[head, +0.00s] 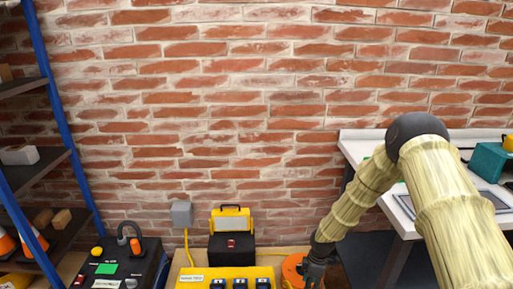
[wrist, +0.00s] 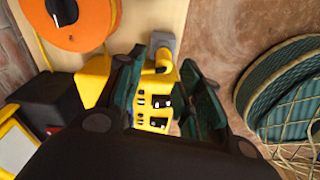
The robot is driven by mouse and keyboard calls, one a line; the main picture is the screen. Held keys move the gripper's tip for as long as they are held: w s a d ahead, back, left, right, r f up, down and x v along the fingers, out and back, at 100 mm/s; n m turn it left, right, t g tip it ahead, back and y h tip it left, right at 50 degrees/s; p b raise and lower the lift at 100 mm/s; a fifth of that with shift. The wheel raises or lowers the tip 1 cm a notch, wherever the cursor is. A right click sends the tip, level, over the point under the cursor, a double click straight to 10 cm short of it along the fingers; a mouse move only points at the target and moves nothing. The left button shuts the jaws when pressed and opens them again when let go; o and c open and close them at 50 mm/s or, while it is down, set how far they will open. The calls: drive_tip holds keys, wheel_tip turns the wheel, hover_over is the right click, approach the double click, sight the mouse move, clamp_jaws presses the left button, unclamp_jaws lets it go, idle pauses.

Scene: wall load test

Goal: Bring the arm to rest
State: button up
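My gripper (head: 314,272) hangs low at the end of my arm, pointing down near the bottom edge of the head view. It is beside an orange round reel (head: 293,268). In the wrist view my gripper (wrist: 163,108) has its two dark green fingers apart. No object is held between them. Through the gap I see part of a yellow box with black pieces (wrist: 152,122), lying beyond the fingertips. The exact height of the fingertips above the surface cannot be told.
A black and yellow toolbox (head: 231,236) stands by the brick wall, left of my gripper. A yellow charger box (head: 222,273) lies in front. A blue-posted shelf (head: 40,85) is at left. A white workbench (head: 358,148) is at right, behind my arm.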

drive_tip(key=s+a+f+m+b, duration=0.1)
drive_tip(key=s+f+m+b, duration=0.2)
drive_tip(key=s, duration=0.4)
drive_tip(key=s+a+f+m+y, duration=0.1)
drive_tip(key=s+f+m, duration=0.1)
drive_tip(key=s+f, duration=0.45)
drive_tip(key=s+a+f+m+b, duration=0.1)
drive_tip(key=s+f+m+b, duration=0.15)
drive_tip(key=s, duration=0.55)
drive_tip(key=s+d+m+h+b, duration=0.1)
drive_tip(key=s+d+m+b, duration=0.3)
drive_tip(key=s, duration=0.6)
drive_tip(key=s+d+m+h+p, duration=0.15)
drive_tip(key=s+m, duration=0.35)
drive_tip(key=s, duration=0.6)
wheel_tip(320, 180, up, 25)
drive_tip(key=p, duration=2.4)
drive_tip(key=shift+w+y, duration=0.2)
drive_tip(key=shift+y, duration=0.15)
